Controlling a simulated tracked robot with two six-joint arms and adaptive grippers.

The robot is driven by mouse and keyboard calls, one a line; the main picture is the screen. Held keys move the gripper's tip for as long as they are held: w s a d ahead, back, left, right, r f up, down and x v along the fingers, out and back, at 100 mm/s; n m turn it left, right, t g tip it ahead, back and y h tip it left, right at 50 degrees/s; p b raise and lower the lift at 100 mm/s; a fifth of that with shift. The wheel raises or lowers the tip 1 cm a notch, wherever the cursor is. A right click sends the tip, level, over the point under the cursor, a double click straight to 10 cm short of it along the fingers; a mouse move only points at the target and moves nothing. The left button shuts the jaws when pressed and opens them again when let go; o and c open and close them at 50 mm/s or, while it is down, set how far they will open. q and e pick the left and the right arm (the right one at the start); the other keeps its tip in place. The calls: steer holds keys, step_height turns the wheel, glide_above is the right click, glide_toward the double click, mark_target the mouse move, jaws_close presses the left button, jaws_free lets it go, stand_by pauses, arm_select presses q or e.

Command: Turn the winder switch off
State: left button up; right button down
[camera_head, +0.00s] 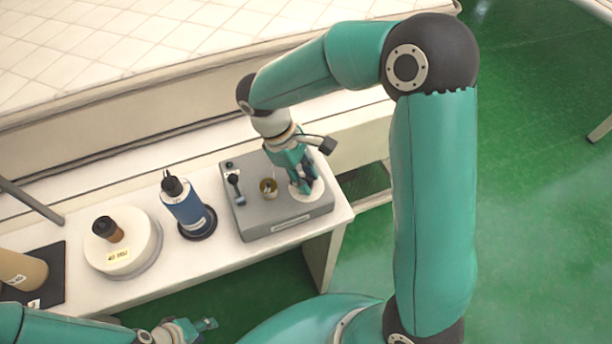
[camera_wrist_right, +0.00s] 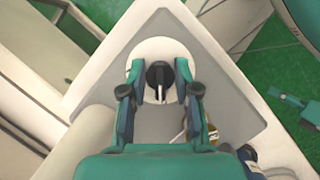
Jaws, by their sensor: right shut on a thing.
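The winder switch, a black knob (camera_wrist_right: 158,75) on a round white dial (camera_wrist_right: 153,50), is on the right part of the grey control box (camera_head: 258,220). In the head view my right gripper (camera_head: 305,188) reaches down over this dial and hides the knob. In the right wrist view its two fingers (camera_wrist_right: 158,88) stand on either side of the knob, and the gripper is shut on it. The knob's black grip points roughly along the fingers. My left gripper (camera_head: 208,325) is low at the bottom left, away from the box; its opening is too small to tell.
The box also carries a lever switch (camera_head: 235,185) and a brass-coloured part (camera_head: 268,187). A mattress (camera_head: 120,45) lies behind.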

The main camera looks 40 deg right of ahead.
steer(key=shift+w, duration=0.1)
steer(key=c, duration=0.8)
jaws_free()
steer(key=shift+c, duration=0.2)
steer(key=v, duration=1.2)
